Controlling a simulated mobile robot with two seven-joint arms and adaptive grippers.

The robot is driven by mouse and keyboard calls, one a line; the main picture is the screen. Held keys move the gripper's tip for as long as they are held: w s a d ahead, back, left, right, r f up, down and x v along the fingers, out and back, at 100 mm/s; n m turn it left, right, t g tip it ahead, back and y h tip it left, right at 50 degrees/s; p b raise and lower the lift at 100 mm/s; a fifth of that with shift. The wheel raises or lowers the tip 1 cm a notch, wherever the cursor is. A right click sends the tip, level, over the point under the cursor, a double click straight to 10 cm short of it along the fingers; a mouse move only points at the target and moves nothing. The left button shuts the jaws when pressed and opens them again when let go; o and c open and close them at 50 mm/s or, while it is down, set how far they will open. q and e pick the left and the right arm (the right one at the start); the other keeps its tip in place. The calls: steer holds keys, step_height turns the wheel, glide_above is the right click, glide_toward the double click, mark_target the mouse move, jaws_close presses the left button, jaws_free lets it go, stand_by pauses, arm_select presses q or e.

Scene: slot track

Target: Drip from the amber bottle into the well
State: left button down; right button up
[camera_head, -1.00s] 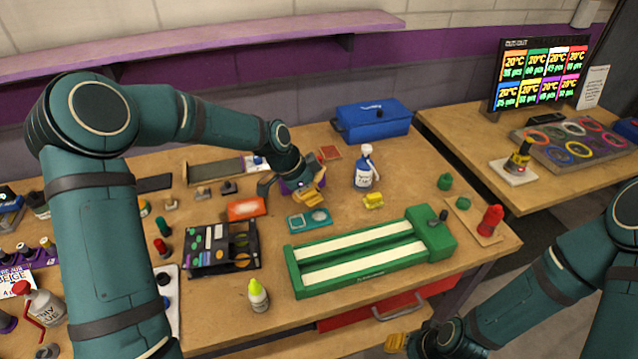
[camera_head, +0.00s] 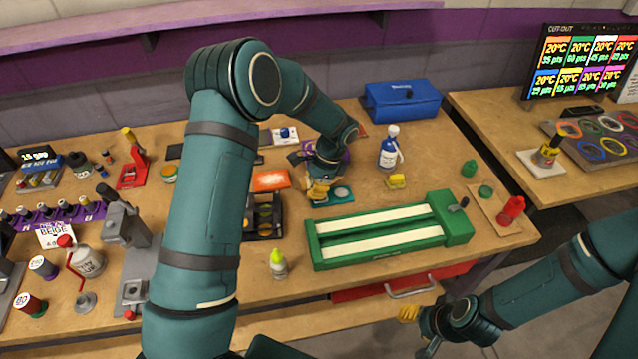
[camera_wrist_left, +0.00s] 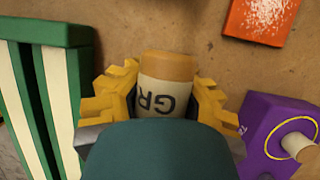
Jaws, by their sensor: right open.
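My left gripper (camera_head: 319,190) is low over the table beside the small teal plate (camera_head: 343,194) with a pale round well. In the left wrist view its yellow fingers (camera_wrist_left: 167,95) are closed around both sides of the amber bottle (camera_wrist_left: 168,66), which has a tan end and a cream label with upside-down letters "GR". The rest of the bottle is hidden by the teal part in front. In the head view the bottle is mostly hidden by the gripper, so its exact tilt is unclear. My right gripper (camera_head: 418,331) is open and empty off the table's front edge.
A purple holder (camera_head: 338,152) stands behind the gripper.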

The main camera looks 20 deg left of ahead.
arm_select(q)
steer(key=shift+s+g+y, duration=0.1)
steer(key=shift+g+y, duration=0.2)
steer(key=shift+y, duration=0.1)
steer(key=shift+a+f, duration=0.1)
stand_by(0.4)
steer(key=shift+r+g+y+p, duration=0.2)
steer(key=shift+g+y+p, duration=0.15)
steer(key=shift+p, duration=0.2)
steer(key=shift+r+y, duration=0.15)
steer(key=shift+y, duration=0.3)
steer(key=shift+r+g+y+p, duration=0.2)
steer(key=shift+g+y+p, duration=0.15)
steer(key=shift+g+y, duration=0.3)
stand_by(2.2)
